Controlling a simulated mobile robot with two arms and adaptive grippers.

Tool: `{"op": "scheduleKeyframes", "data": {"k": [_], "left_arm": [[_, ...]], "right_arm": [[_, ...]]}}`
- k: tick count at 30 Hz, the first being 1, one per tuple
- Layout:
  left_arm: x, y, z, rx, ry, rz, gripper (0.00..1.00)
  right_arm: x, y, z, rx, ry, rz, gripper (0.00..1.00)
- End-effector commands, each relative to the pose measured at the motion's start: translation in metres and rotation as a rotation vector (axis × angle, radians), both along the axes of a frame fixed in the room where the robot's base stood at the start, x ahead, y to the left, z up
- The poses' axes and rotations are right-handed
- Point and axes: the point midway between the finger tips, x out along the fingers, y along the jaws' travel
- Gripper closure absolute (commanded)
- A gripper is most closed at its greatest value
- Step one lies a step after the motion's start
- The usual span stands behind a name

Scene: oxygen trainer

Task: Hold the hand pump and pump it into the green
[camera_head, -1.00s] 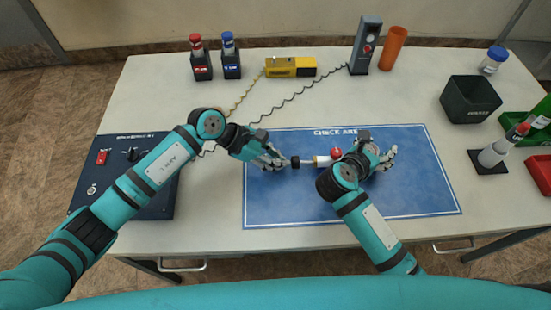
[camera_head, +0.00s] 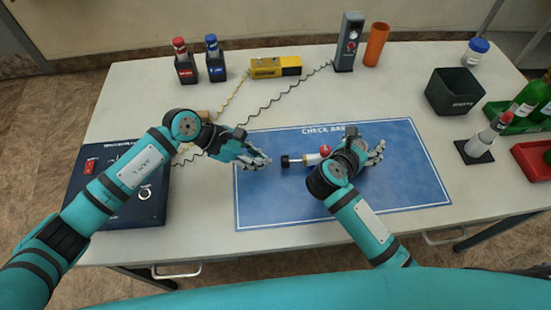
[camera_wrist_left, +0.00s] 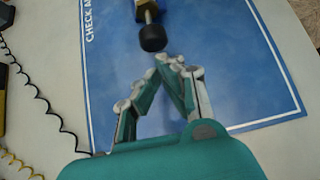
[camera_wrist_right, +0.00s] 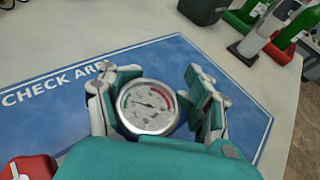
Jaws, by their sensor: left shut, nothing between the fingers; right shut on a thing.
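The hand pump (camera_head: 312,159) lies on the blue check-area mat (camera_head: 290,205), with its black handle (camera_head: 285,162) to the left and a red knob (camera_head: 325,151). My right gripper (camera_head: 372,152) is shut on the pump at its gauge end, partly hiding it. In the right wrist view the round gauge (camera_wrist_right: 148,107) shows between the fingers, with green on the left and red on the upper right; the needle's exact reading is unclear. My left gripper (camera_head: 264,161) is shut and empty, just left of the handle and apart from it. The handle also shows in the left wrist view (camera_wrist_left: 152,38).
A dark control box (camera_head: 125,205) stands left. Red and blue bottles (camera_head: 212,62), a yellow device (camera_head: 275,67), a grey meter (camera_head: 348,45) and an orange cup (camera_head: 376,45) stand at the back, with coiled cables. A black bin (camera_head: 454,92) and bottle trays (camera_head: 535,160) stand right.

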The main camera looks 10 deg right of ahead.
Motion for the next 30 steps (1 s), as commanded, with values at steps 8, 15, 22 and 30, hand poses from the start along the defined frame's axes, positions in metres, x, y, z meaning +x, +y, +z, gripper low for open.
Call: {"op": "scheduleKeyframes", "data": {"k": [8, 15, 22, 30], "left_arm": [[0.002, 0.042, 0.041, 0.003, -0.004, 0.000, 1.00], [0.002, 0.056, 0.055, 0.002, -0.001, 0.001, 1.00], [0.002, 0.057, 0.056, 0.001, 0.000, 0.000, 1.00], [0.003, 0.057, 0.056, 0.002, -0.001, 0.001, 1.00]], "right_arm": [[-0.003, 0.002, -0.009, 0.005, 0.022, 0.002, 1.00], [-0.003, 0.002, -0.009, 0.005, 0.022, 0.002, 1.00], [-0.003, 0.002, -0.009, 0.005, 0.022, 0.002, 1.00], [-0.003, 0.002, -0.009, 0.005, 0.022, 0.002, 1.00]]}}
